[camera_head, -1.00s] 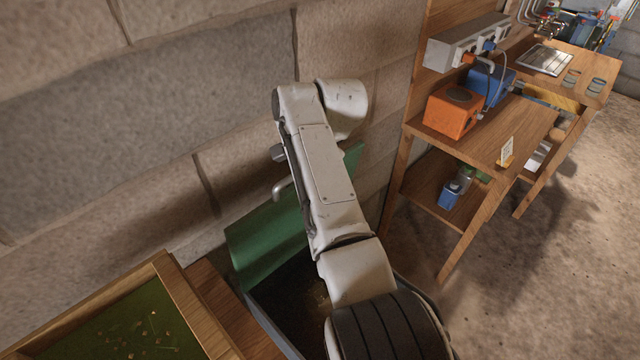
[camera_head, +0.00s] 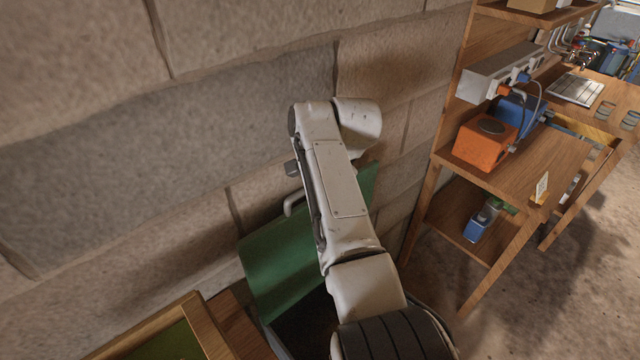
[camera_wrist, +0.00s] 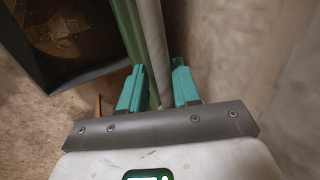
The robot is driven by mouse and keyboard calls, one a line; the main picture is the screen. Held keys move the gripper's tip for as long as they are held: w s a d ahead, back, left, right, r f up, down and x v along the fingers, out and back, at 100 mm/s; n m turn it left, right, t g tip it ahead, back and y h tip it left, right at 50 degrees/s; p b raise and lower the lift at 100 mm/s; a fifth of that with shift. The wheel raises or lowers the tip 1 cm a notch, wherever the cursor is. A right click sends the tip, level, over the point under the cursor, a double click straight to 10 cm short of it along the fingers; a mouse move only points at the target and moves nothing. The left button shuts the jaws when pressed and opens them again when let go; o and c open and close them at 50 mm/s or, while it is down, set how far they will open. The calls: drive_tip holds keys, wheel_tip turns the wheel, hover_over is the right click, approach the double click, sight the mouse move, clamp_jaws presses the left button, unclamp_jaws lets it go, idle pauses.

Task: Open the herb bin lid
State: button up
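The green herb bin lid (camera_head: 275,262) stands raised, leaning toward the stone wall. Its pale bar handle (camera_head: 293,203) shows at the lid's upper left, partly hidden by my arm. The bin's dark inside shows below the lid and in the wrist view (camera_wrist: 65,45), with some brownish bits in it. In the wrist view my gripper (camera_wrist: 158,84) has its teal fingers on either side of the pale handle, close against it, and appears shut on it. The green lid edge runs beside the handle. My arm hides the gripper in the head view.
A wooden tray (camera_head: 200,325) with a green bottom is at the lower left. A wooden shelf (camera_head: 550,165) on the right holds an orange box (camera_head: 485,142) and a blue box. The stone wall (camera_head: 240,120) is close behind the lid. Floor is clear at lower right.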

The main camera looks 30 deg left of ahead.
drive_tip(key=shift+o, duration=0.7)
drive_tip(key=shift+d, duration=0.1)
drive_tip(key=b+v, duration=0.1)
drive_tip(key=v, duration=0.9)
drive_tip(key=shift+r, duration=0.4)
drive_tip(key=s+d+f+n+h, duration=0.1)
drive_tip(key=s+d+f+h, duration=0.15)
drive_tip(key=d+f, duration=1.85)
drive_tip(key=s+d+f+n, duration=0.1)
drive_tip(key=s+d+f, duration=0.3)
drive_tip(key=s+d, duration=0.3)
drive_tip(key=s+d+f, duration=0.3)
drive_tip(key=s+d, duration=0.1)
drive_tip(key=d, duration=0.5)
drive_tip(key=s+d, duration=0.4)
drive_tip(key=s, duration=0.4)
drive_tip(key=s+d+f+n+h, duration=0.1)
drive_tip(key=s+d, duration=0.3)
drive_tip(key=s, duration=0.3)
drive_tip(key=s+d+h, duration=0.1)
drive_tip(key=s+d, duration=0.4)
drive_tip(key=s, duration=0.3)
drive_tip(key=shift+s+f+g, duration=0.3)
drive_tip(key=shift+s+f, duration=0.05)
drive_tip(key=shift+f, duration=0.05)
